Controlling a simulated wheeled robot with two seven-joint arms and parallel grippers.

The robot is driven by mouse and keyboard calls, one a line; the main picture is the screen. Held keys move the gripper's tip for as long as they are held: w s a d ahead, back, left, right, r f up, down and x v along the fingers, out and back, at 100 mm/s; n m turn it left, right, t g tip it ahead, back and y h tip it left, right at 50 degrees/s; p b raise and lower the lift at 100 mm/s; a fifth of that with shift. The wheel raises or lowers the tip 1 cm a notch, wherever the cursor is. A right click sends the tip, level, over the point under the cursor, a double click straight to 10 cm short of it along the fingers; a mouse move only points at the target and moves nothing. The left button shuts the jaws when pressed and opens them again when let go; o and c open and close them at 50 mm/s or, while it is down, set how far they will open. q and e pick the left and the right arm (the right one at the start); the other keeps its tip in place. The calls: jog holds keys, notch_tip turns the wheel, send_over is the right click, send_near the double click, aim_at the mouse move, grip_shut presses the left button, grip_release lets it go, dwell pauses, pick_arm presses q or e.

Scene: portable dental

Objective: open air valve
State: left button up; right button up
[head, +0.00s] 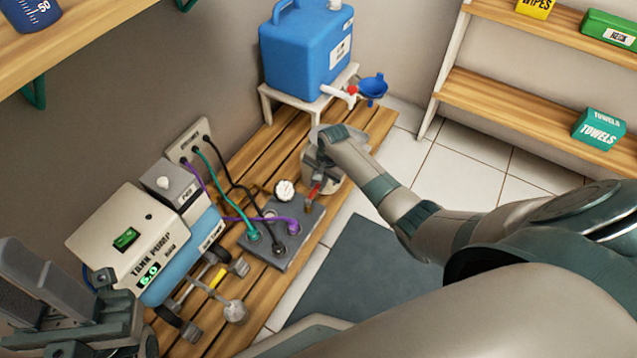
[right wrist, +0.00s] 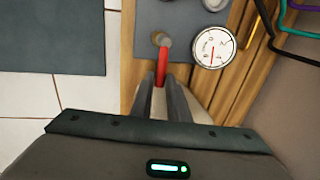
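The air valve's red lever (head: 313,192) stands at the right end of a dark grey manifold block (head: 268,245) on the slatted bench. In the right wrist view, the lever (right wrist: 162,66) points from a brass-coloured stem down toward my right gripper (right wrist: 162,88). The lever's near end lies between its two fingertips. I cannot tell whether the fingers press on it. In the head view my right gripper (head: 318,178) is at the lever, partly hidden by its own wrist. My left gripper (head: 50,290) is at the lower left, away from the valve; its finger opening is unclear.
A round white gauge (right wrist: 213,47) sits beside the lever. Purple, green and black hoses run from the block to a wall plate (head: 190,140). A tank pump unit (head: 130,235) stands left. A dark mat (head: 352,275) lies right.

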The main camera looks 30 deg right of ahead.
grip_shut()
